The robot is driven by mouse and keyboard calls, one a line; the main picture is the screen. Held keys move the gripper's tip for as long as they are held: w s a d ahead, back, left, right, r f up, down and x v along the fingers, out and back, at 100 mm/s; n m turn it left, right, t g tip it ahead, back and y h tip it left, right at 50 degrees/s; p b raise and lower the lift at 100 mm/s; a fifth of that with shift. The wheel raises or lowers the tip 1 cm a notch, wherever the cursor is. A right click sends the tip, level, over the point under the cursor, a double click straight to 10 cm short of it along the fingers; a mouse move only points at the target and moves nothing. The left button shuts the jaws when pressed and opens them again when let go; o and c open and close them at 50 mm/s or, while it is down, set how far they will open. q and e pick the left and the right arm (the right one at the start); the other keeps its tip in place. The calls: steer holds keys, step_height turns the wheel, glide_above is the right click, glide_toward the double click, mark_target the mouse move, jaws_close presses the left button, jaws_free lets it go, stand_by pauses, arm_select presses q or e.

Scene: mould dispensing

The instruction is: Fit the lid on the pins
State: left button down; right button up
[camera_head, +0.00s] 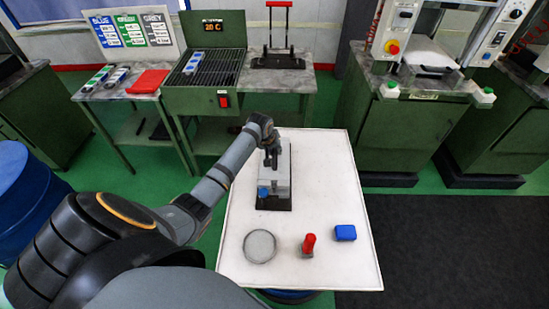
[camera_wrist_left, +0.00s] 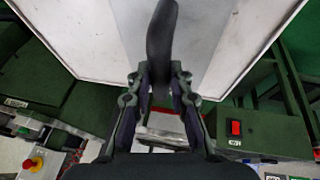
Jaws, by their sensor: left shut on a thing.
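My left gripper (camera_head: 271,152) is over the far end of a mould (camera_head: 275,178) on the white table (camera_head: 325,190). The mould has a light grey body on a black base, with a blue part (camera_head: 263,192) at its near left corner. In the left wrist view my left gripper (camera_wrist_left: 160,78) is shut on a dark curved handle (camera_wrist_left: 161,32). A smooth grey plate (camera_wrist_left: 205,35) lies behind the handle; I take it as the lid. I cannot make out the pins, nor whether the lid is seated on them. My right gripper is not in view.
A round grey dish (camera_head: 260,246), a red-topped tool (camera_head: 308,243) and a blue block (camera_head: 345,233) are on the near part of the table. The table's right side is clear. A green grill station (camera_head: 205,95) and a press (camera_head: 430,60) stand beyond.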

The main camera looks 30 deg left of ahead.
arm_select(q)
steer(key=shift+f, duration=1.8)
steer(key=c, duration=1.6)
jaws_free()
steer(key=shift+f, duration=0.2)
steer(key=o, duration=0.4)
steer(key=shift+s+d, duration=0.1)
steer(key=shift+r, duration=0.1)
steer(key=shift+r, duration=0.25)
steer(key=v, duration=1.1)
steer(key=shift+s+r, duration=0.2)
steer(key=shift+r, duration=0.05)
